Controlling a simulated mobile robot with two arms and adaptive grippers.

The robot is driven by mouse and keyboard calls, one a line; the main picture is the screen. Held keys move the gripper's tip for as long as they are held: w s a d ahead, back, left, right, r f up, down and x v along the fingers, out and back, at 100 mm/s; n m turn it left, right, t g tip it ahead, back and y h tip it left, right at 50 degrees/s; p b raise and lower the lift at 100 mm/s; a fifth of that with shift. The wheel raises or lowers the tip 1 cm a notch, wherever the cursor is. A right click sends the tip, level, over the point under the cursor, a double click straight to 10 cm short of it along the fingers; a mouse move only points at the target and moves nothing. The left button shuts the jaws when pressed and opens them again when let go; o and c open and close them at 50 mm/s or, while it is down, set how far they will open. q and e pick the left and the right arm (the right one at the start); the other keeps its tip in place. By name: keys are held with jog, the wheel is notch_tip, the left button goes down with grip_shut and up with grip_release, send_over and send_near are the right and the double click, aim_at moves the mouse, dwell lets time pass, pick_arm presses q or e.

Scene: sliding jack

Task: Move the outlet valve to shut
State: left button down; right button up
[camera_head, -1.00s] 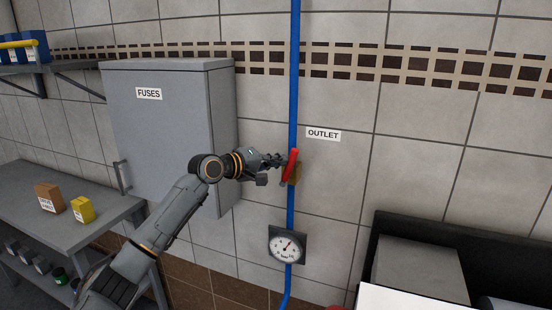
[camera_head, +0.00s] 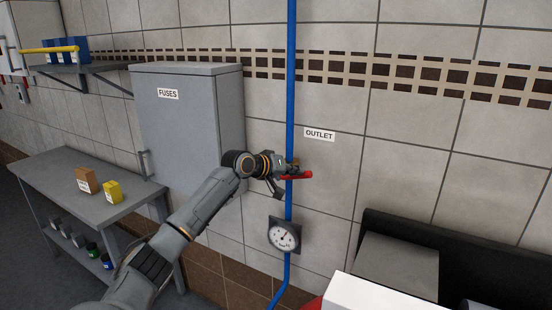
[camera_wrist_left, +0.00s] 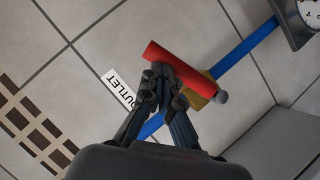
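The outlet valve has a red lever handle (camera_head: 297,176) and a brass body (camera_head: 293,164) on the blue vertical pipe (camera_head: 291,85). The handle lies nearly level, across the pipe. In the left wrist view the red handle (camera_wrist_left: 178,65) also lies crosswise to the pipe, with the brass body (camera_wrist_left: 201,90) behind it. My left gripper (camera_head: 279,177) is at the valve. In the left wrist view its fingertips (camera_wrist_left: 163,78) are close together at the handle's near side, with no handle seen between them. Whether they touch it is unclear. My right gripper is out of view.
An OUTLET label (camera_head: 319,134) is right of the pipe. A pressure gauge (camera_head: 284,235) sits below the valve. A grey FUSES cabinet (camera_head: 190,120) is to the left, above a grey table (camera_head: 110,205). A grey box (camera_head: 396,265) stands at lower right.

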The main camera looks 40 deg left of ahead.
pick_arm(q)
jog(key=shift+w+d+f, duration=0.1)
jog(key=shift+d+f, duration=0.15)
jog(key=shift+f, duration=0.75)
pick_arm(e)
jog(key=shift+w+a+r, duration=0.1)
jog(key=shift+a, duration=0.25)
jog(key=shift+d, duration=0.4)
pick_arm(q)
jog(key=shift+r, duration=0.1)
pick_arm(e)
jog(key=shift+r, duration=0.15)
